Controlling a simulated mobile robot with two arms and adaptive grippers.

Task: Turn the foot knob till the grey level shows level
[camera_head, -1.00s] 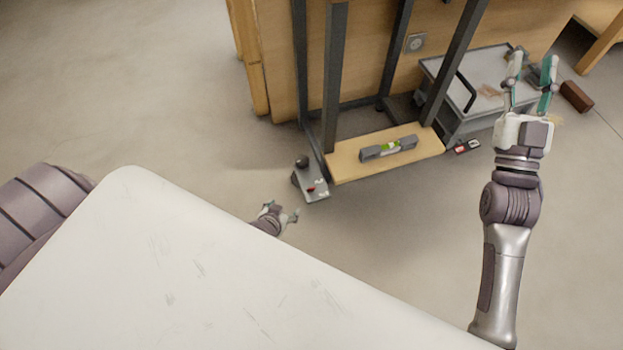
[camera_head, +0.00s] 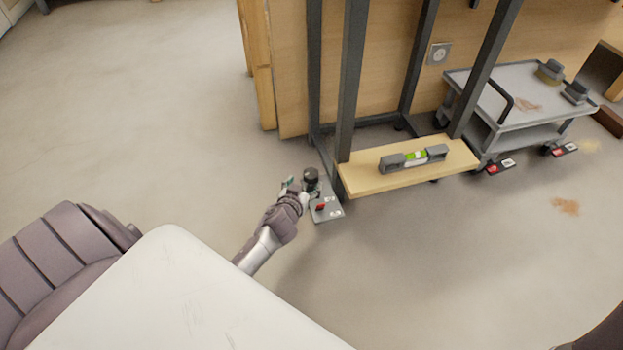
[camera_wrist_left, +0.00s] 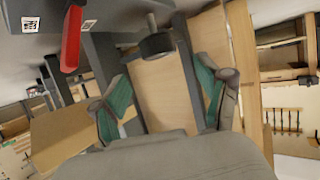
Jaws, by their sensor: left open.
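The foot knob (camera_head: 311,178) is a dark round knob low by the near left leg of the dark frame. It also shows in the left wrist view as a dark cylinder (camera_wrist_left: 157,45) on a thin stem. My left gripper (camera_head: 296,187) is beside the knob. In the left wrist view my left gripper (camera_wrist_left: 160,72) is open and empty, its green-padded fingers apart, with the knob ahead between the fingertips. The grey level (camera_head: 432,153) with a green vial lies on the wooden shelf (camera_head: 365,185); its bubble is too small to read. My right gripper is out of view.
A grey plate (camera_head: 328,213) with a red part (camera_head: 321,207) and white markings lies beside the knob. The red part hangs close at upper left in the left wrist view (camera_wrist_left: 72,40). A grey cart (camera_head: 520,120) stands right of the frame. Open floor lies to the left.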

